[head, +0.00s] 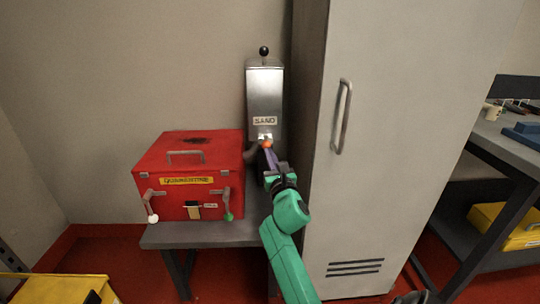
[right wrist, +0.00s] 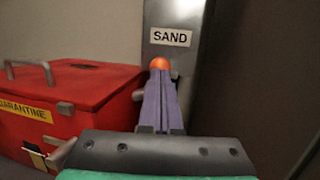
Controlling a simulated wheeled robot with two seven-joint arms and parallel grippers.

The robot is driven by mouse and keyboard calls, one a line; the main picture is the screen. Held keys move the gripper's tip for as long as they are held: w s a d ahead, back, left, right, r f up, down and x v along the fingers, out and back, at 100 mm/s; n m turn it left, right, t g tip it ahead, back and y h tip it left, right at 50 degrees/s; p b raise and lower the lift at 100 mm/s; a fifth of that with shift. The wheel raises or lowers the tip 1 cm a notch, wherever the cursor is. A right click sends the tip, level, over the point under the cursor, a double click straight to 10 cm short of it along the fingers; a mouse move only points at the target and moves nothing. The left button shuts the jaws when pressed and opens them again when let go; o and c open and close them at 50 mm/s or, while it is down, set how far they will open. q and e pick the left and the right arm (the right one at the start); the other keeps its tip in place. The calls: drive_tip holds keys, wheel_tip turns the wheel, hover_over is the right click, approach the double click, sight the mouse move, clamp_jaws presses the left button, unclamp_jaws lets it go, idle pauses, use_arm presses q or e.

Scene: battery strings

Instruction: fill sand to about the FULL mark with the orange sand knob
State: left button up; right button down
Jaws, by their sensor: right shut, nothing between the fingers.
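The sand dispenser (head: 265,90) is a tall metal hopper marked SAND, against the wall behind the small table. Its orange sand knob (head: 267,144) sits low on its front, and it also shows in the right wrist view (right wrist: 160,63). My right gripper (head: 268,152) is at the knob, its purple fingers shut together with nothing between them. In the right wrist view the fingertips (right wrist: 159,76) overlap the knob's lower edge; I cannot tell whether they touch it. No FULL mark or sand level can be made out. My left gripper is not in view.
A red QUARANTINE box (head: 155,160) with a top handle and front latches stands left of the dispenser on the grey table (head: 245,231). A tall grey cabinet (head: 400,120) stands close on the right. A yellow bin (head: 60,287) is at the lower left.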

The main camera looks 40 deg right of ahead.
sight(266, 142)
drive_tip(key=w+d+b, duration=0.1)
drive_tip(key=w+d, duration=0.1)
drive_tip(key=shift+w, duration=0.3)
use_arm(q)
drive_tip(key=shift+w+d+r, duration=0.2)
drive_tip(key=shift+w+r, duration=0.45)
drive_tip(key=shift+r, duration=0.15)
use_arm(e)
drive_tip(key=shift+r, duration=0.35)
